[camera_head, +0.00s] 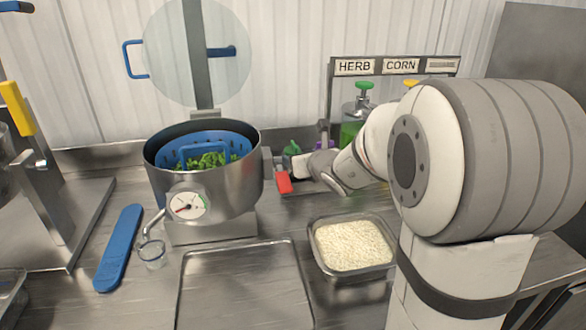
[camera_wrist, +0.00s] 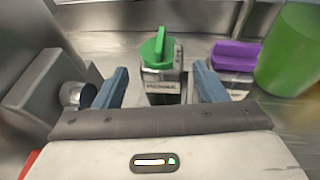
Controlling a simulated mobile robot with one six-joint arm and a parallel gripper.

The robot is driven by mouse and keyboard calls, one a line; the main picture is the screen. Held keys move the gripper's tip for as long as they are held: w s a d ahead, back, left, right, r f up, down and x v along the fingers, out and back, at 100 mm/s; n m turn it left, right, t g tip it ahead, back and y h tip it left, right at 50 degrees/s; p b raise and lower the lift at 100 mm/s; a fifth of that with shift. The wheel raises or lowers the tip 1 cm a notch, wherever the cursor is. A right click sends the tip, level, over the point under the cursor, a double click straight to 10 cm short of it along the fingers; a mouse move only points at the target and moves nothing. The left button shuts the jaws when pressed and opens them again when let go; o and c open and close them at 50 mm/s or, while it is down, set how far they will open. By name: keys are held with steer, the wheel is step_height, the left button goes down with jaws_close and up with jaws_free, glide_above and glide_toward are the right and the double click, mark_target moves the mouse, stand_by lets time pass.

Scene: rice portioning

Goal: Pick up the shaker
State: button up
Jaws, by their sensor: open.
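A shaker (camera_wrist: 162,86) with a green lid and a dark, labelled front stands upright in the wrist view. My gripper (camera_wrist: 159,84) is open, with one blue finger on each side of the shaker; a gap shows on both sides. Whether the fingertips reach fully around its body I cannot tell. In the head view, a small green top (camera_head: 291,148) shows beside my gripper (camera_head: 300,160), its lower part hidden. A second shaker with a purple lid (camera_wrist: 234,56) stands just right of the right finger; its label is too small to read.
A green container (camera_wrist: 287,50) stands at the far right in the wrist view. A grey block (camera_wrist: 45,85) is close on the left.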

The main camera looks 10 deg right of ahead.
steer(key=x, duration=0.4)
steer(key=shift+d, duration=0.1)
steer(key=shift+c, duration=0.2)
steer(key=c, duration=1.2)
steer(key=shift+o, duration=0.2)
step_height(320, 180, up, 10)
steer(key=p, duration=0.3)
